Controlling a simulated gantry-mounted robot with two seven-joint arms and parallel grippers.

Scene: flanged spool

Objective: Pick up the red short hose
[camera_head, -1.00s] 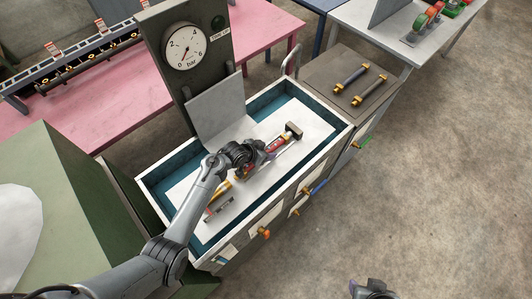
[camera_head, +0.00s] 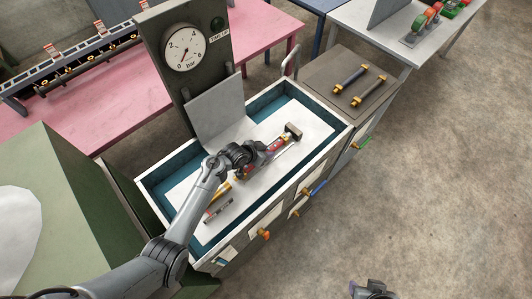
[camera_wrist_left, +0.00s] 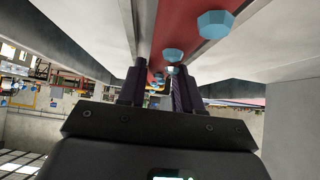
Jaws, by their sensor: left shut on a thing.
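The red short hose (camera_head: 281,145) lies in the white-floored, blue-walled tray of the bench, partly hidden by my left gripper (camera_head: 262,154). In the left wrist view, a red strip (camera_wrist_left: 165,32) with light-blue hexagonal pieces runs up from between the fingers of my left gripper (camera_wrist_left: 158,80). The fingers stand apart with the red piece between them, and the left gripper is shut on it. How far the hose is off the tray floor cannot be told. At the bottom edge of the head view is a dark part of my right gripper (camera_head: 373,290); its fingers are unclear.
A dark block-ended piece (camera_head: 293,131) lies beyond the hose. Yellow (camera_head: 220,191) and grey (camera_head: 218,210) pieces lie nearer. A tilted grey plate (camera_head: 215,108) and a gauge panel (camera_head: 186,47) stand behind the tray. Two brass-ended hoses (camera_head: 360,82) lie on the right-hand top.

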